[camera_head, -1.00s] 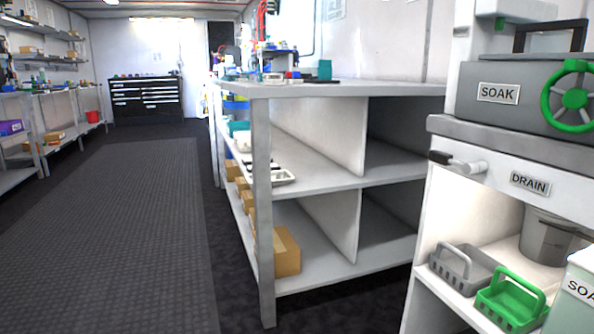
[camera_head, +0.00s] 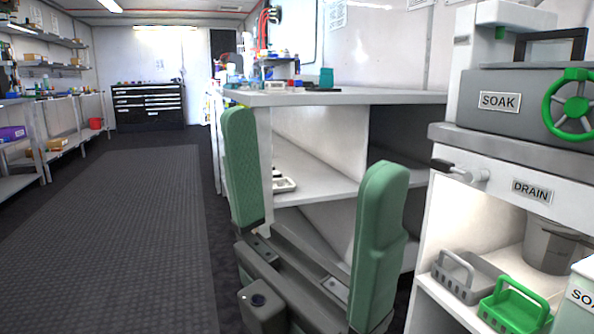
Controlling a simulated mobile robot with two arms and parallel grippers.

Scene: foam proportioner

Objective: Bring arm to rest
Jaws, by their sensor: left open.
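My left gripper (camera_head: 306,225) stands in the lower middle of the head view. Its two green-padded fingers point up and are wide apart, with nothing between them. It is in front of the grey shelf bench (camera_head: 340,98) and hides part of its lower shelves and front leg. It is left of the white station with the SOAK and DRAIN labels. My right gripper is not in view.
At the right, the station holds a SOAK unit (camera_head: 499,101) with a green wheel (camera_head: 572,104), a grey basket (camera_head: 466,279) and a green basket (camera_head: 515,305). A black tool chest (camera_head: 148,106) stands at the back. The dark floor mat (camera_head: 120,230) at left is clear.

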